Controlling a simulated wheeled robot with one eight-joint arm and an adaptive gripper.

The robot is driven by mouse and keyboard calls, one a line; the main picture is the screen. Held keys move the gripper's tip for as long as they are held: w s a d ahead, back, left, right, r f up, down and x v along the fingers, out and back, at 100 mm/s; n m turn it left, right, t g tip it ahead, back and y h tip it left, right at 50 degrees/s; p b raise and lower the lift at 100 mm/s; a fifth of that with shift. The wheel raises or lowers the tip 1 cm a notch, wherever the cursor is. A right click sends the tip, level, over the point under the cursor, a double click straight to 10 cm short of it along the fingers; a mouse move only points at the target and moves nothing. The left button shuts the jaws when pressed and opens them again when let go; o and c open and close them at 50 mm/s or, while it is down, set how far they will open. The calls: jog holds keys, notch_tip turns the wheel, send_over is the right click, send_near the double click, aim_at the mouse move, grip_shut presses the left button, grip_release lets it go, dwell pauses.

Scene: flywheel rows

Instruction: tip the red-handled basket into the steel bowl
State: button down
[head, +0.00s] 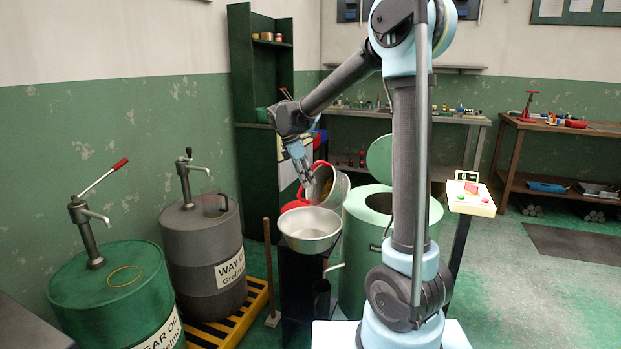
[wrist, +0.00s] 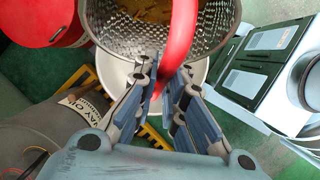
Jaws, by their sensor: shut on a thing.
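My gripper (head: 306,179) is shut on the red handle (wrist: 178,45) of the perforated metal basket (head: 340,190). It holds the basket above the steel bowl (head: 309,245). In the head view the basket is tilted, its mouth turned toward the left. Brownish contents (wrist: 155,10) show inside the basket in the wrist view. The bowl stands upright on a dark stand, and its visible inside looks empty in the head view. In the wrist view the bowl (wrist: 115,85) is partly hidden behind the basket and my fingers.
A green round machine (head: 361,235) with its lid (head: 379,158) raised stands right of the bowl. A control box (head: 470,198) is farther right. A grey drum (head: 202,255) and a green drum (head: 110,300) with pumps stand left.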

aim_at(300, 190)
jog(key=shift+s+a+f+t+h, duration=0.25)
jog(key=shift+a+f+h, duration=0.25)
jog(key=shift+f+h, duration=0.1)
jog(key=shift+s+a+f+t+h, duration=0.2)
jog(key=shift+a+f+t+h, duration=0.1)
jog(key=shift+a+f+h, duration=0.2)
jog(key=shift+s+a+f+t+h, duration=0.25)
jog(key=shift+a+f+h, duration=0.2)
jog(key=shift+f+h, duration=0.2)
jog(key=shift+s+a+f+t+h, duration=0.2)
jog(key=shift+a+f+h, duration=0.15)
jog(key=shift+f, duration=0.2)
jog(key=shift+s+a+f+t+h, duration=0.1)
jog(key=shift+a+f+t+h, duration=0.15)
jog(key=shift+f+h, duration=0.2)
jog(key=shift+s+a+f+t+h, duration=0.35)
jog(key=shift+a+f+h, duration=0.25)
jog(key=shift+f+h, duration=0.3)
jog(key=shift+r, duration=0.1)
dwell(0.6)
jog(key=shift+w+d+r+g+y, duration=0.25)
jog(key=shift+r+y, duration=0.2)
jog(key=shift+r, duration=0.55)
jog(key=shift+w+d+r+g+y, duration=0.15)
jog(key=shift+d+r+y, duration=0.25)
jog(key=shift+r, duration=0.55)
jog(key=shift+w+d+r+g+y, duration=0.1)
jog(key=shift+d+r+g+y, duration=0.3)
jog(key=shift+r, duration=0.6)
jog(key=shift+a, duration=0.1)
